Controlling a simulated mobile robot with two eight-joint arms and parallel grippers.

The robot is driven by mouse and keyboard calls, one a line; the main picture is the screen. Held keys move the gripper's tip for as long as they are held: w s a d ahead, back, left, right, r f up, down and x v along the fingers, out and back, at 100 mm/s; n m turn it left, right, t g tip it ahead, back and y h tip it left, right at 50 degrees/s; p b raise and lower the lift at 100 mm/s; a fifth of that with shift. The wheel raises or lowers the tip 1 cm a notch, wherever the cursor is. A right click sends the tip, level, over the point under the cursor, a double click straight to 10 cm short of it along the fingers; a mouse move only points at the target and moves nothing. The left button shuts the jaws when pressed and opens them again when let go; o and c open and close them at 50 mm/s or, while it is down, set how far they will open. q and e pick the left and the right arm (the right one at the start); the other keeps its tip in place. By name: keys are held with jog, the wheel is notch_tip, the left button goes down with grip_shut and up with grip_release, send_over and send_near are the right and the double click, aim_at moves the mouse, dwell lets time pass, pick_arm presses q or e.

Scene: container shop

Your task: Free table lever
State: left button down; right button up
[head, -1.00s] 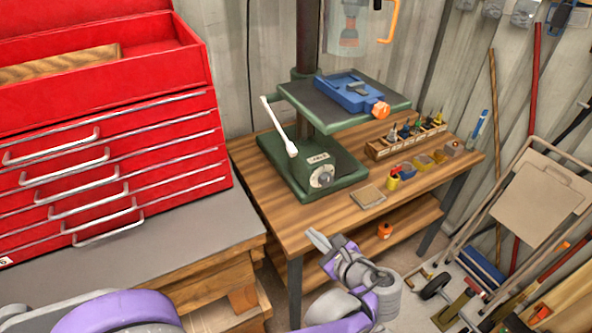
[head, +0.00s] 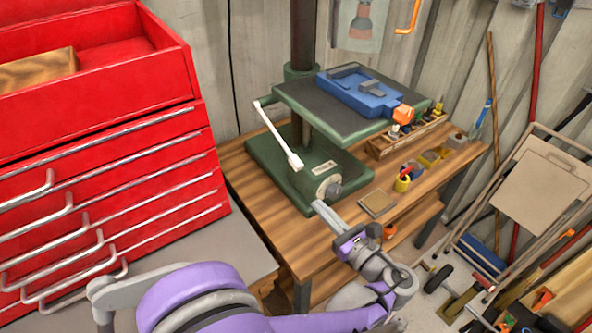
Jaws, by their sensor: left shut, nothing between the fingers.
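The drill press stands on a wooden workbench (head: 290,235). A white lever (head: 277,135) slants down to the right beside its dark column (head: 303,60), at the left of the green table (head: 330,112). The lever's thicker end hangs above the green base (head: 270,160). My left gripper (head: 318,206) is shut and empty. Its tip appears in front of the base's lower front corner, below and right of the lever and apart from it. My right gripper is not in view.
A blue vise (head: 358,92) with an orange knob lies on the green table. A red tool chest (head: 100,150) stands at left. A small square plate (head: 377,203), small bins and a wooden tool rack (head: 393,148) are on the bench. A folding cart (head: 540,185) leans at right.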

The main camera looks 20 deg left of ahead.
pick_arm(q)
jog(key=shift+d, duration=0.1)
jog(key=w+a+r+p, duration=0.1)
jog(key=w+a+r, duration=0.3)
jog(key=a, duration=0.3)
jog(key=shift+w+a, duration=0.2)
jog(key=shift+a, duration=0.1)
dwell(0.3)
